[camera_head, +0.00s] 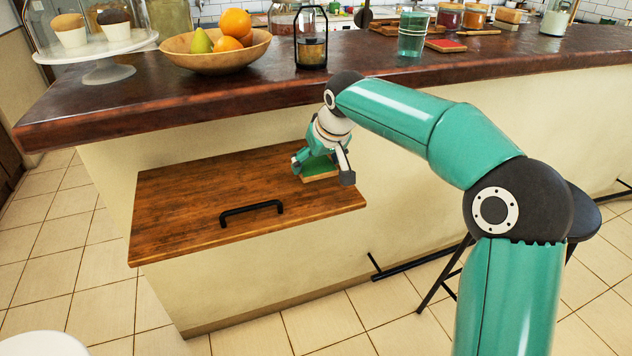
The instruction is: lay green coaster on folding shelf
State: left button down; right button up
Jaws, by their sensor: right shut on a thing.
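The green coaster (317,169) is a small square with a green top and a pale edge. It is at the right part of the wooden folding shelf (180,208), near the counter wall. My right gripper (322,168) is shut on the coaster, with fingers at its left and right sides. The coaster is at or just above the shelf surface; I cannot tell if it touches. The folding shelf is level and has a black handle (251,210) on top near its front edge. My left gripper is not in view.
Above the shelf is a dark counter (200,105) with a fruit bowl (215,58), a cake stand (97,52), a lantern (311,45), a green glass (412,34) and a red coaster (446,45). A dark stool (583,215) stands at the right. Most of the shelf is bare.

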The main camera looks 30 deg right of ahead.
aim_at(318, 190)
jog(key=shift+f, duration=2.45)
jog(key=shift+f+b, duration=0.1)
jog(key=shift+b, duration=0.2)
jog(key=o, duration=0.8)
jog(key=shift+c, duration=0.2)
jog(key=shift+s, duration=0.1)
jog(key=shift+r, duration=0.2)
jog(key=d+v, duration=0.1)
jog(key=v, duration=1)
jog(key=shift+s+a+r+p, duration=0.15)
jog(key=shift+a+r+p, duration=0.2)
jog(key=shift+a, duration=0.15)
